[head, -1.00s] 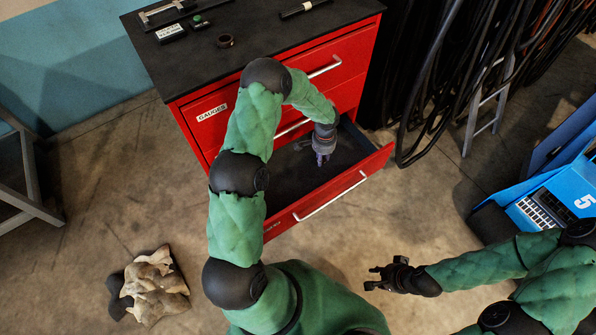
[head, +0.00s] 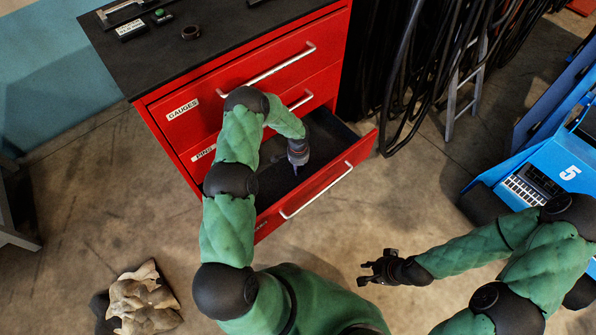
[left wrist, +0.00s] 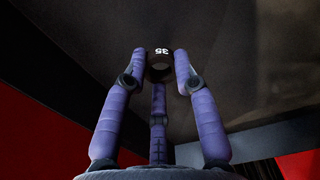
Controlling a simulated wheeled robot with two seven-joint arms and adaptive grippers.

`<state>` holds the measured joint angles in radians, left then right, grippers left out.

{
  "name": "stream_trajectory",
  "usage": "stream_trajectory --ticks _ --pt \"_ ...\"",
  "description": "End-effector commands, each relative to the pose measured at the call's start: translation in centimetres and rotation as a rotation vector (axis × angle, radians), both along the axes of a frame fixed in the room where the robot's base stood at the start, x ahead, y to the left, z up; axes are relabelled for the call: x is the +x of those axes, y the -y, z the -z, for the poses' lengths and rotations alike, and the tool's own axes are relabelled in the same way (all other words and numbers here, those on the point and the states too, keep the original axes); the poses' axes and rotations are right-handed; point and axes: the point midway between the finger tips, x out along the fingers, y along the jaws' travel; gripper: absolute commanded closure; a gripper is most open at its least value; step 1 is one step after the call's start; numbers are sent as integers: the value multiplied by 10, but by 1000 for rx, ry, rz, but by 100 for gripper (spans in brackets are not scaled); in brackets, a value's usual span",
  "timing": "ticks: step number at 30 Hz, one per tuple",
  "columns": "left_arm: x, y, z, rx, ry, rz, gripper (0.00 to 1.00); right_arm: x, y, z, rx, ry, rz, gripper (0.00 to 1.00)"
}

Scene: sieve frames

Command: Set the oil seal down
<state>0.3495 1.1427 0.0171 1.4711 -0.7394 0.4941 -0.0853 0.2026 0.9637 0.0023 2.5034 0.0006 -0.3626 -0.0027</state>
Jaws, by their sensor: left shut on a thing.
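The oil seal (left wrist: 160,66) is a small dark ring marked 35. In the left wrist view it sits between the purple fingertips of my left gripper (left wrist: 160,74), which is shut on it. In the head view my left gripper (head: 295,172) points down inside the open bottom drawer (head: 322,182) of a red cabinet. The seal is too small to make out there. I cannot tell whether it touches the drawer floor. My right gripper (head: 369,272) is open and empty, out in front of the cabinet, above the floor.
The dark drawer floor looks bare around my gripper. The red cabinet (head: 180,130) has closed drawers above, labelled GAUGES and PINS. Hanging cables (head: 395,75) and a blue unit (head: 560,165) stand right.

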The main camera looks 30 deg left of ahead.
Motion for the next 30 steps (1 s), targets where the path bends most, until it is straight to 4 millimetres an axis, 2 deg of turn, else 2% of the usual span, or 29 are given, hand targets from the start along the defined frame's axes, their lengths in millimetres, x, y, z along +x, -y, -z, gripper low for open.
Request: stream_trajectory --ticks 1,5,17,18,20,30 --pt "-1 0 11 0 -2 0 93 0 0 6 0 0 0 68" --pt "-1 0 26 0 -1 1 93 0 0 12 0 0 0 68" --pt "0 0 29 0 0 0 94 0 0 15 0 0 0 68" --pt "0 0 29 0 0 0 63 0 0 14 0 0 0 68" --pt "0 0 28 0 0 0 47 0 0 14 0 0 0 68" --pt "0 0 27 0 0 0 47 0 0 13 0 0 0 68"
